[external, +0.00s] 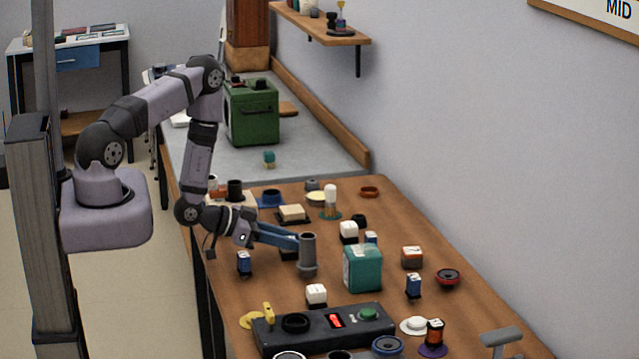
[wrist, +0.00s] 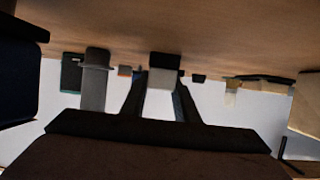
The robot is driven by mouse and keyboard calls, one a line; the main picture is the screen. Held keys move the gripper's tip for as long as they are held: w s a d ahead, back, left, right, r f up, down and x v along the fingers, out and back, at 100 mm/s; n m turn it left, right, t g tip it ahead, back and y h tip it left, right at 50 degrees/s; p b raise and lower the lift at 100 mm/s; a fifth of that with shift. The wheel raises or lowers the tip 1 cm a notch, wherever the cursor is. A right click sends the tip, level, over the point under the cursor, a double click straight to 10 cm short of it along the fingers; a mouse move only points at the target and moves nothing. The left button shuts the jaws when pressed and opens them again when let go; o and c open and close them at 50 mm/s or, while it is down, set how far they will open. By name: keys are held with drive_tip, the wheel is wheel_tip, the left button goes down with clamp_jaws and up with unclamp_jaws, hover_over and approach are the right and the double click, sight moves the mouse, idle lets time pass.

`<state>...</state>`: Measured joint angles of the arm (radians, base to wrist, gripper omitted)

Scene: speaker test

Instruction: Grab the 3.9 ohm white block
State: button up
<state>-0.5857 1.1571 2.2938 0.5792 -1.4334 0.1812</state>
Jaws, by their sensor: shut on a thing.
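My gripper (external: 290,242) reaches over the wooden table from the left, with its blue fingers low near the table. In the wrist view, which is upside down, the fingers stand on both sides of a white block with a black base (wrist: 160,101) and are shut on it. In the external view this block is mostly hidden by the fingers and a grey cylinder. No value on it can be read. Other white-topped blocks stand behind (external: 348,231) and in front (external: 316,293) of the gripper.
The grey cylinder (external: 308,258) stands close beside the fingers; it also shows in the wrist view (wrist: 94,86). A teal box (external: 362,268) is to the right. A black panel (external: 330,328) lies in front. A blue block (external: 244,263) stands left. The table is crowded.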

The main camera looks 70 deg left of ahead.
drive_tip(key=shift+r, duration=0.15)
drive_tip(key=shift+r+b, duration=0.45)
drive_tip(key=shift+r, duration=4.4)
